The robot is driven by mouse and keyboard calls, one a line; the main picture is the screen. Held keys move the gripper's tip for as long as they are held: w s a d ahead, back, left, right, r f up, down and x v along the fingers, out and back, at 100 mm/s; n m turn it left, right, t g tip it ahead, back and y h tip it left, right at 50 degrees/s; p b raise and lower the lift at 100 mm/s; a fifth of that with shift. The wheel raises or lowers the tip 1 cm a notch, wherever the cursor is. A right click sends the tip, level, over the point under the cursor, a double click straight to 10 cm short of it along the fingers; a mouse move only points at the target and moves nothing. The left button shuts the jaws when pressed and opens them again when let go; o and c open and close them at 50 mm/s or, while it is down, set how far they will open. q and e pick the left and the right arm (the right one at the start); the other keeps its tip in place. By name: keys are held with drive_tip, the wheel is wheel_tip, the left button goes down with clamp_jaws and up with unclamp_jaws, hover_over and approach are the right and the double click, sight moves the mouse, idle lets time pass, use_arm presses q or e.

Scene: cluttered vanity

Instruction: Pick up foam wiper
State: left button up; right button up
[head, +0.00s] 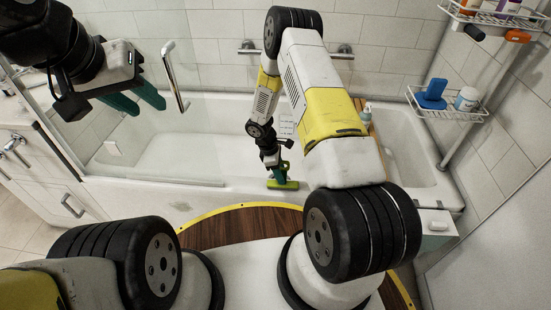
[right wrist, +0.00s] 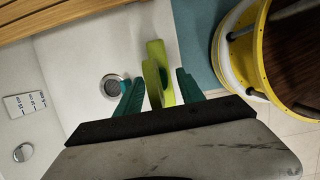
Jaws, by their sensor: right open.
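The foam wiper (head: 284,184) is yellow-green and is at the bathtub's near rim in the head view. In the right wrist view the wiper (right wrist: 158,72) stands between the two teal fingers of my right gripper (right wrist: 160,94), with a gap visible on both sides. My right gripper (head: 279,172) is open and reaches down over the wiper, hiding part of it. My left gripper (head: 135,100) is at the upper left, far from the wiper, with its teal fingers apart and nothing between them.
The white bathtub (head: 180,150) spans the back, with a glass screen and metal handle (head: 175,77) at left. A wooden board (right wrist: 60,15) lies across the tub. Wire shelves (head: 447,112) hold bottles at right. A drain (right wrist: 112,87) is beside the wiper in the wrist view.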

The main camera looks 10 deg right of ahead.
drive_tip(key=shift+x, duration=0.8)
clamp_jaws()
drive_tip(key=shift+r, duration=0.1)
drive_tip(key=shift+r, duration=0.45)
drive_tip(key=r, duration=0.1)
drive_tip(key=s+r, duration=0.1)
drive_tip(key=shift+a+r, duration=0.25)
drive_tip(key=shift+r, duration=0.1)
drive_tip(key=s+a+r, duration=0.1)
drive_tip(key=s+a, duration=0.6)
drive_tip(key=s, duration=0.6)
drive_tip(key=shift+r, duration=0.15)
drive_tip(key=c, duration=0.9)
unclamp_jaws()
drive_tip(key=shift+s, duration=0.15)
